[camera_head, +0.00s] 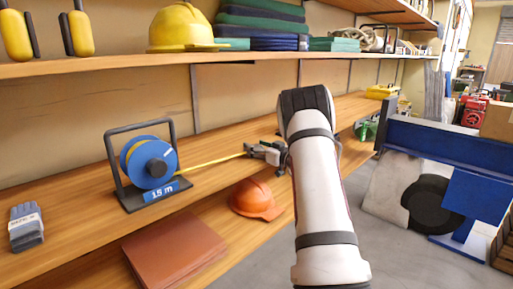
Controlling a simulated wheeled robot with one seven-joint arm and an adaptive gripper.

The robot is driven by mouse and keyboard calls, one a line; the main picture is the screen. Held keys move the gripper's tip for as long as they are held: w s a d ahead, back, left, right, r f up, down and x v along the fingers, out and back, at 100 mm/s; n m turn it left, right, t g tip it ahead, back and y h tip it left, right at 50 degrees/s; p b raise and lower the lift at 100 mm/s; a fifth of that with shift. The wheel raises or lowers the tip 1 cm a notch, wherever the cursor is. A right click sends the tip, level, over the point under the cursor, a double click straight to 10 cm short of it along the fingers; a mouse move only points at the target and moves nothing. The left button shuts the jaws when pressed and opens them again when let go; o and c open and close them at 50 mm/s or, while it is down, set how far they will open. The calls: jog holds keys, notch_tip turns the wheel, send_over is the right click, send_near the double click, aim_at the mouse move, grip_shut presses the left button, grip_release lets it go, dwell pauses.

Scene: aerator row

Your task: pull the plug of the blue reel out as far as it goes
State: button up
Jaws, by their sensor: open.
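The blue reel (137,155) stands upright in a dark frame on the middle shelf at the left, with a blue "15 m" label on its base. A yellow cable (210,162) runs from the reel to the right, in a nearly straight line, up to my gripper (250,150). My gripper is open at the cable's far end, to the right of the reel and above the shelf. The plug cannot be made out clearly at the fingers. I cannot tell whether it lies between them or beside them.
An orange helmet (256,199) and a brown flat stack (174,250) lie on the lower shelf. The upper shelf (120,64) holds a yellow helmet (184,28). Blue equipment (430,142) stands at the right.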

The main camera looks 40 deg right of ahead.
jog(key=s, duration=1.2)
jog(key=shift+d, duration=0.15)
jog(key=shift+w+r, duration=0.1)
